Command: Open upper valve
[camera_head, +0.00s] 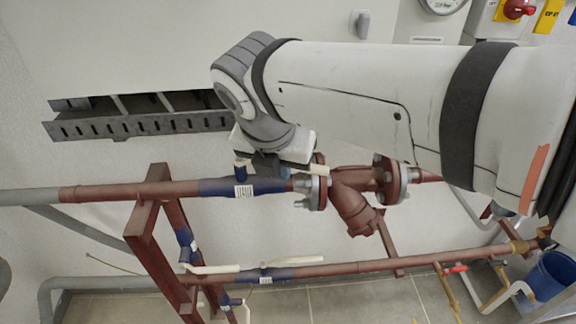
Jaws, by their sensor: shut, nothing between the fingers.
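The upper valve (232,188) is a blue section with a white label, set in the upper reddish-brown pipe. Its short blue stem (240,172) rises beside my gripper (268,172). My gripper points down over the right part of the valve; it is shut with nothing in it. The gripper and wrist hide the top of the valve and most of its handle. A pale bar end (321,169) shows just right of the gripper; I cannot tell if it is the handle's tip. Whether the gripper touches the handle is also unclear.
A bolted flange (316,190) and brown strainer body (355,205) stand right of the valve. A lower blue valve (265,275) with pale handles sits on the lower pipe. A brown frame post (150,230) stands left. A grey slotted tray (135,125) is behind.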

